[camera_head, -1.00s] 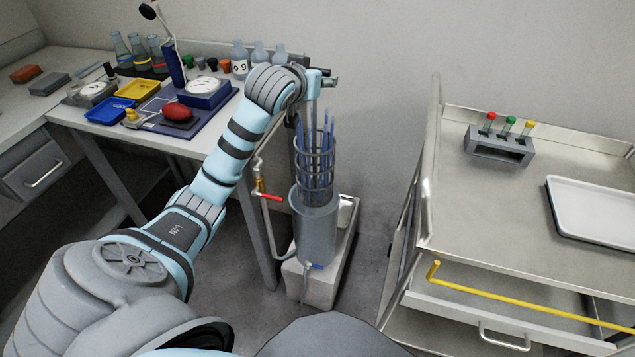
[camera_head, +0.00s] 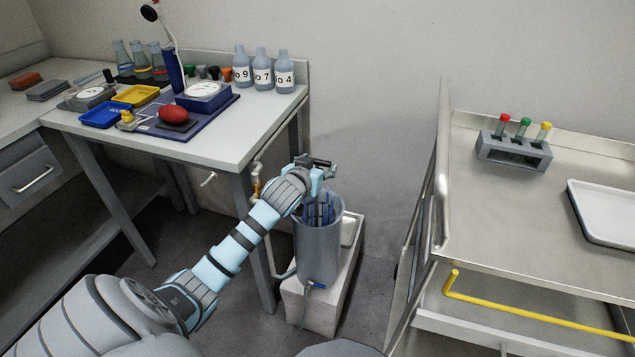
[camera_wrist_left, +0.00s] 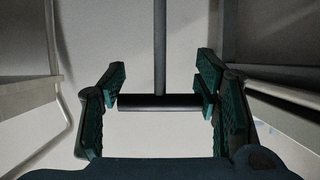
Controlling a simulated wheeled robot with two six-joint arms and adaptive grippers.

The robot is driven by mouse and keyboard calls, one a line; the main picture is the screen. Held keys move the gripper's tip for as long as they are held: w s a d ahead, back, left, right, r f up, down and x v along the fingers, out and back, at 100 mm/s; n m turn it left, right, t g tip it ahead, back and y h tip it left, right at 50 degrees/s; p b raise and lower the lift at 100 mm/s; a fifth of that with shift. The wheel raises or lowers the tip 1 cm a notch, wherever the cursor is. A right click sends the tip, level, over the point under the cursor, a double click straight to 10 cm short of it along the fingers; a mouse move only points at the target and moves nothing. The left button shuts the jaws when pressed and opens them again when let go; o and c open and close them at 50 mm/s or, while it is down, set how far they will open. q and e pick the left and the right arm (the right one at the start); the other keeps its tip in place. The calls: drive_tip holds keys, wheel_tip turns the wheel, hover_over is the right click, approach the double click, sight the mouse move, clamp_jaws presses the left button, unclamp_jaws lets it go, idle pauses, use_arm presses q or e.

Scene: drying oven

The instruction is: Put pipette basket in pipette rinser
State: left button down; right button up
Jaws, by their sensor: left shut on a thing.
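The pipette rinser (camera_head: 318,258) is a grey cylinder standing on a pale block beside the table. The pipette basket (camera_head: 320,210) is down inside it, and only the tops of its blue pipettes and some of the wire show above or near the rim. My left gripper (camera_head: 318,163) is just above the rinser's mouth. In the left wrist view the fingers (camera_wrist_left: 162,102) are shut on the basket's dark crossbar handle (camera_wrist_left: 158,101), from which a rod runs. My arm hides part of the rim, and the basket's lower part is hidden. My right gripper is not in view.
A table (camera_head: 215,150) with bottles (camera_head: 262,70), a balance (camera_head: 202,95) and trays stands at the left. A steel cart (camera_head: 520,220) with a tube rack (camera_head: 513,150) and a white tray (camera_head: 605,210) stands at the right. A pipe with a valve (camera_head: 256,185) runs beside the rinser.

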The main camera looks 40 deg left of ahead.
use_arm(q)
wheel_tip(320, 180, down, 3)
drive_tip(key=shift+f+b, duration=0.1)
drive_tip(key=shift+b, duration=0.3)
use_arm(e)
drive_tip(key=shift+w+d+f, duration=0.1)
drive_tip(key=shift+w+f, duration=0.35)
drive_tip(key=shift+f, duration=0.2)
